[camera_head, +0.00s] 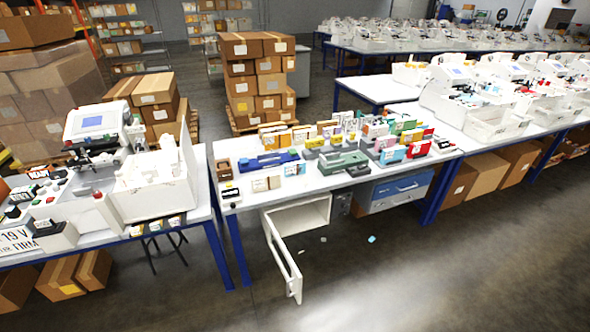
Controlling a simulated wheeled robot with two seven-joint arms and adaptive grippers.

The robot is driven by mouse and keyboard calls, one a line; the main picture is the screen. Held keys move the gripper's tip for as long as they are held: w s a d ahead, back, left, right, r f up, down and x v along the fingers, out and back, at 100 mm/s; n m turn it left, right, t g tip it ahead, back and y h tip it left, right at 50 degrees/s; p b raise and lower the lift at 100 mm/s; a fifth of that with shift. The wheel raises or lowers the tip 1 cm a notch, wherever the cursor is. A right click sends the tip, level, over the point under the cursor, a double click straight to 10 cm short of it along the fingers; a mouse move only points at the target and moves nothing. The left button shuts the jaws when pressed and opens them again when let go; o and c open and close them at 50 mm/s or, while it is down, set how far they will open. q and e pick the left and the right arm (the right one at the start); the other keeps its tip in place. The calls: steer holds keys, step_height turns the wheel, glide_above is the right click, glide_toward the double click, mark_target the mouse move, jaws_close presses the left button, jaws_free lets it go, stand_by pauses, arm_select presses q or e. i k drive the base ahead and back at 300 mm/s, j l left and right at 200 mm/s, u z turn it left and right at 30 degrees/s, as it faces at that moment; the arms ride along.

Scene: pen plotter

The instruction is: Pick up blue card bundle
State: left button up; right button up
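Neither of my grippers is in view, and no arm of mine shows. Small card bundles and blocks of several colours stand in rows on the white tabletop (228,203) of the middle table. A light-blue bundle (391,156) stands near the right front of this group, beside a red one (418,149). A smaller piece with a light-blue face (290,170) stands further left. I cannot tell for sure which of these is the blue card bundle. A dark blue holder (266,162) lies at the left of the group, and a green holder (342,162) lies near its middle.
A plotter machine (95,127) and a white bin (153,192) are on the left table. An open white cabinet door (283,262) juts out below the middle table. A blue-grey drawer unit (394,191) stands beneath it. The floor (400,275) in front is mostly clear, with small scraps.

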mark_target(296, 168)
steer(key=i+l, duration=1.05)
steer(key=l, duration=0.2)
steer(key=i+l, duration=1.1)
steer(key=l, duration=0.2)
